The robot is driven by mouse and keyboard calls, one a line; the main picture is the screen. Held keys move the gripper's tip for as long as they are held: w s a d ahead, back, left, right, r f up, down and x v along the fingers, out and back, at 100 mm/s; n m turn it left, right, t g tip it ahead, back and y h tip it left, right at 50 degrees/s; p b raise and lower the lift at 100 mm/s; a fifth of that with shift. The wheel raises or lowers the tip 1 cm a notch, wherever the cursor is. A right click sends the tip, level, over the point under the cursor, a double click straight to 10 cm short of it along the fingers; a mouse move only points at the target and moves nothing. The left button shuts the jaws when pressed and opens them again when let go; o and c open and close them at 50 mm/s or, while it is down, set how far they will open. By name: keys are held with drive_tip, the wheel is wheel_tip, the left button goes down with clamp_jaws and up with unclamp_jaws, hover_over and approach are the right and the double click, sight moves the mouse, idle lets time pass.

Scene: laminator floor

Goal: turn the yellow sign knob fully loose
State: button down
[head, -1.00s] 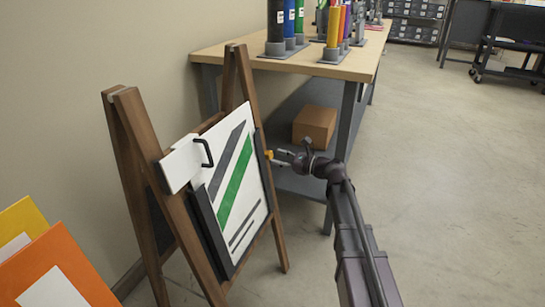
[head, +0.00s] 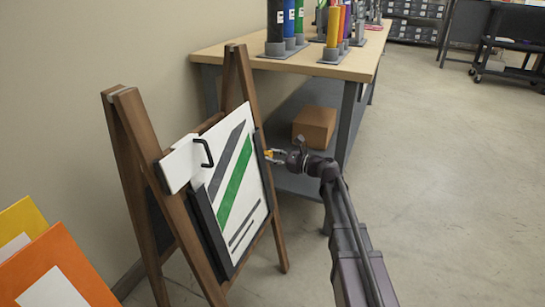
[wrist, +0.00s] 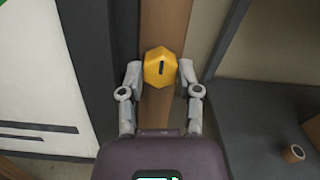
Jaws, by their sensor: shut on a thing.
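The yellow knob (wrist: 160,67) sits on the wooden leg of the sign stand, with a dark slot mark standing nearly upright on its face. In the wrist view my gripper (wrist: 160,76) has one finger on each side of the knob, shut on it. In the head view my gripper (head: 270,155) reaches the right edge of the sign, and a bit of yellow shows between its fingers. The A-frame sign (head: 262,207) holds a white panel with a green stripe and a black handle on its top bar.
A workbench (head: 215,50) with colored rolls stands behind the sign, with a cardboard box (head: 314,127) on its lower shelf. Orange and yellow boards (head: 60,255) lean at the lower left. The floor to the right is clear.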

drive_tip(key=shift+n, duration=0.5)
drive_tip(key=n+g, duration=0.1)
drive_tip(key=n, duration=0.3)
drive_tip(key=n+g+p, duration=0.1)
drive_tip(key=n, duration=0.4)
drive_tip(key=shift+w+r, duration=0.1)
drive_tip(key=shift+w, duration=0.05)
drive_tip(key=n+p, duration=0.1)
drive_tip(key=n, duration=0.3)
drive_tip(key=n+g+h+p, duration=0.1)
drive_tip(key=n, duration=0.4)
drive_tip(key=shift+n, duration=0.3)
drive_tip(key=c, duration=0.6)
unclamp_jaws()
